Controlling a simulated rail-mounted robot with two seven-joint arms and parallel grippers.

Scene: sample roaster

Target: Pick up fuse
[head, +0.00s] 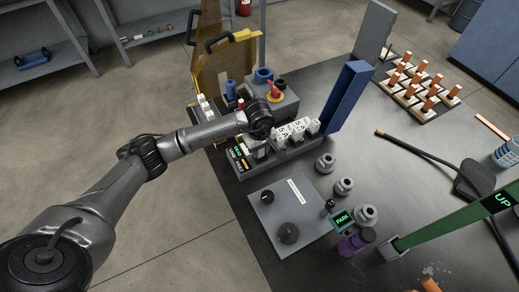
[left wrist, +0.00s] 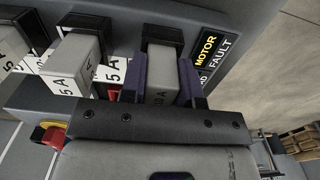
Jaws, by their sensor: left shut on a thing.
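My left gripper (head: 259,140) is over the left end of a grey fuse block (head: 290,148), next to a lit label panel (head: 238,158). In the left wrist view its two blue fingers are shut on the sides of a grey fuse (left wrist: 161,88), whose label is partly hidden and hard to read. The fuse's upper part stands close against the block; I cannot tell whether it is still seated. Other fuses marked 5 A (left wrist: 76,60) stand beside it. My right gripper is not in view.
A red-handled switch (head: 274,91) and an open yellow cover (head: 228,65) are behind the block. A blue upright panel (head: 347,97) rises at its right end. A grey control plate (head: 285,225) with knobs and several round grey pieces (head: 325,163) are in front.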

